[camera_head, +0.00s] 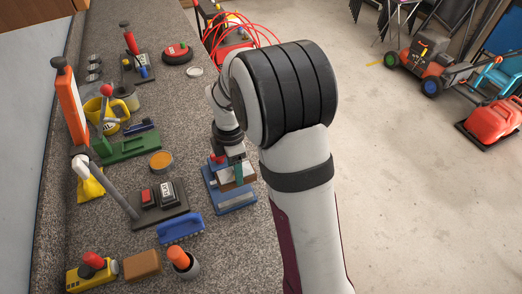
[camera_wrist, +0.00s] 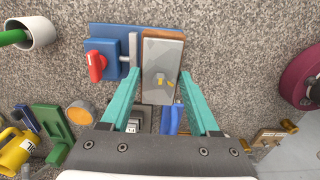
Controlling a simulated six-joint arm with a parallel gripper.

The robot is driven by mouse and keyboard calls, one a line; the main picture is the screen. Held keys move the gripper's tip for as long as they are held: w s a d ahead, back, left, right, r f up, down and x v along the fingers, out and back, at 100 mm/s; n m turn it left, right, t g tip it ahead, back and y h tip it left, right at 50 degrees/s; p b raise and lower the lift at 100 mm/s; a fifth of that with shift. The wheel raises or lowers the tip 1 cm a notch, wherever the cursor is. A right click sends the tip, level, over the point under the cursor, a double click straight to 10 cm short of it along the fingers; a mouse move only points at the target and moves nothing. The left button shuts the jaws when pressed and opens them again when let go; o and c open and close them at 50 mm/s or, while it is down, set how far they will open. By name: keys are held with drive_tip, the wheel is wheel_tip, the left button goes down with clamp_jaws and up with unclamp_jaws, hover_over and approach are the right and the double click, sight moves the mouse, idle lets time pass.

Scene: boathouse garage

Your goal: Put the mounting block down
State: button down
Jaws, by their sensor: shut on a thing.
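The mounting block (camera_wrist: 162,66), a grey-faced piece with brown wooden edges, sits between my gripper's teal fingertips in the wrist view. My gripper (camera_wrist: 158,76) is shut on it. In the head view the block (camera_head: 236,184) shows as a brown piece by my gripper (camera_head: 238,170), over a blue fixture (camera_head: 232,204) near the bench's right edge. The wrist view shows this blue fixture (camera_wrist: 110,46) with a red knob (camera_wrist: 96,66) and a grey bar beside the block. The block hides part of the fixture; I cannot tell whether they touch.
Left of the fixture are a blue brush-like tool (camera_head: 180,228), a black switch box (camera_head: 160,205) and an orange-topped tin (camera_head: 161,162). A green clamp (camera_head: 125,147) stands farther left. Speckled bench top (camera_head: 225,262) is clear in front of the fixture.

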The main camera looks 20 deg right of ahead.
sight(227, 170)
drive_tip(key=shift+w+a+f, duration=0.2)
drive_tip(key=shift+w+a, duration=0.45)
drive_tip(key=shift+a, duration=0.2)
drive_tip(key=shift+f, duration=3.3)
drive_tip(key=shift+f, duration=0.2)
drive_tip(key=shift+c, duration=0.2)
unclamp_jaws()
wheel_tip(227, 170, up, 16)
drive_tip(key=shift+f, duration=0.15)
